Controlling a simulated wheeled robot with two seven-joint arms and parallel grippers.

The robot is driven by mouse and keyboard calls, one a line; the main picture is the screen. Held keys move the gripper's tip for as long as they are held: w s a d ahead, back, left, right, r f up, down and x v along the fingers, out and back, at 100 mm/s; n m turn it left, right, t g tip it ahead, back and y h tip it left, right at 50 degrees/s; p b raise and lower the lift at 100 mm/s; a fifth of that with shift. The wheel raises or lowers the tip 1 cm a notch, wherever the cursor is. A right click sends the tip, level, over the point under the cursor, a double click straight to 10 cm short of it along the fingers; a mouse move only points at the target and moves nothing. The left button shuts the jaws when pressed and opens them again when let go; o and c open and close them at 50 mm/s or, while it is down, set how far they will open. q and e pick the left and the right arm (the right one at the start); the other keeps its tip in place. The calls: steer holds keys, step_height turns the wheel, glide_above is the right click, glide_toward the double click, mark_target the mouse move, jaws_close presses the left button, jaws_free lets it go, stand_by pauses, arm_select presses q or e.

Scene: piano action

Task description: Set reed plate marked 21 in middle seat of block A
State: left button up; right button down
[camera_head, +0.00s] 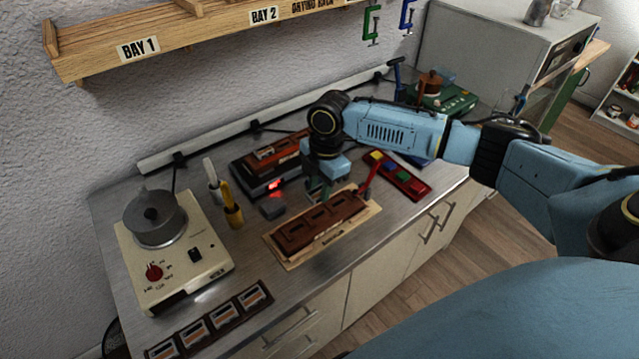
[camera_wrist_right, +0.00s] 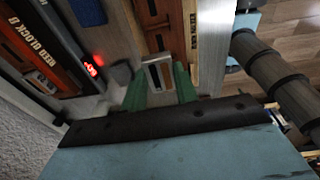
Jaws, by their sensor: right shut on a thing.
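My right gripper (camera_head: 318,191) is over the brown reed block (camera_head: 325,228) on a pale board. In the right wrist view its green fingers (camera_wrist_right: 160,88) are shut on a small pale-edged reed plate (camera_wrist_right: 157,73). The plate is beside or over the block's recessed seats; whether it touches the block I cannot tell. No number on the plate is readable. The block, presumably block A, has several dark recesses and also shows in the wrist view (camera_wrist_right: 157,12). My left gripper is not in view.
A row of several plates (camera_head: 207,325) lies at the front left. A hot plate with a pot (camera_head: 154,218) stands at left. Reed block B (camera_wrist_right: 38,48) is on a device with a red display. A red tray (camera_head: 396,175) sits right of the block.

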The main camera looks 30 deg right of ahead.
steer(key=b, duration=0.5)
glide_above(319, 215)
steer(key=shift+d+f, duration=0.1)
steer(key=shift+f, duration=3)
steer(key=shift+d+p, duration=0.1)
steer(key=shift+p, duration=0.4)
steer(key=shift+f, duration=0.5)
steer(key=c, duration=1)
jaws_free()
steer(key=shift+r, duration=0.1)
steer(key=r, duration=0.4)
steer(key=d+r, duration=0.1)
steer(key=r, duration=0.8)
steer(key=shift+s+d+r, duration=0.1)
steer(key=shift+s+d, duration=0.1)
steer(key=shift+s, duration=0.05)
